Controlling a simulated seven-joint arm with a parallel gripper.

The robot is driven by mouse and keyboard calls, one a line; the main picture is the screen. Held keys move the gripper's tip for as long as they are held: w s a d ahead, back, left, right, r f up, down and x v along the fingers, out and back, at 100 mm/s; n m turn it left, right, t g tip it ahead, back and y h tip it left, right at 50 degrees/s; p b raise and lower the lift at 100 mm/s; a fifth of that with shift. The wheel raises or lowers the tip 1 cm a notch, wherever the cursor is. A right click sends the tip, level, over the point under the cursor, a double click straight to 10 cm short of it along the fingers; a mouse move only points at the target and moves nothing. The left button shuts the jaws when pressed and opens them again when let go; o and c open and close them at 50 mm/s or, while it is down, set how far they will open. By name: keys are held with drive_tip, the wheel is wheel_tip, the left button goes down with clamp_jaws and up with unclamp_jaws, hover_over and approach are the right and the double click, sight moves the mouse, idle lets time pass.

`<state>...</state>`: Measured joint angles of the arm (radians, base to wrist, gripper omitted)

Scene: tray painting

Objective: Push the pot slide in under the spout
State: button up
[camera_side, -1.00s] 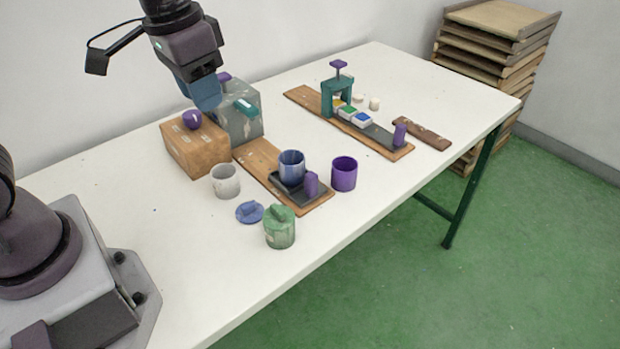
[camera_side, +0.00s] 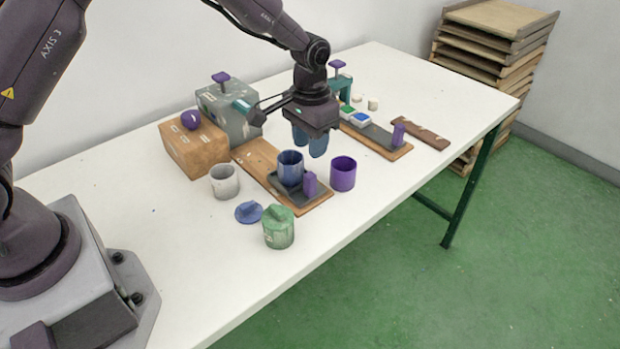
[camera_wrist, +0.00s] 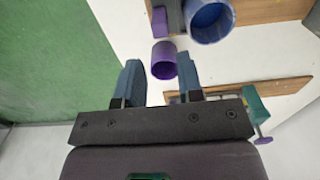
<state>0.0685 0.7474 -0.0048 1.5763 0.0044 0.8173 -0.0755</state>
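The pot slide (camera_side: 291,198) is a dark tray with an upright purple handle (camera_side: 309,185), at the near end of a wooden rail (camera_side: 250,160). A blue pot (camera_side: 290,168) stands on it. The wrist view shows the handle (camera_wrist: 160,21) and the pot (camera_wrist: 209,20) at the top. The teal spout (camera_side: 241,105) sticks out of a grey box (camera_side: 225,122) above the rail's far end; the pot is apart from it. My gripper (camera_side: 309,150) is open and empty, above and slightly behind the pot. Its fingers (camera_wrist: 158,80) stand apart in the wrist view.
A purple cup (camera_side: 343,174) stands right of the slide. Another rail (camera_side: 398,152) with colored blocks lies behind. An orange-brown box (camera_side: 191,150) adjoins the grey box.

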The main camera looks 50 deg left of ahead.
sight(310, 174)
wheel_tip(310, 174, down, 10)
drive_tip(key=shift+r, duration=0.15)
drive_tip(key=shift+c, duration=0.5)
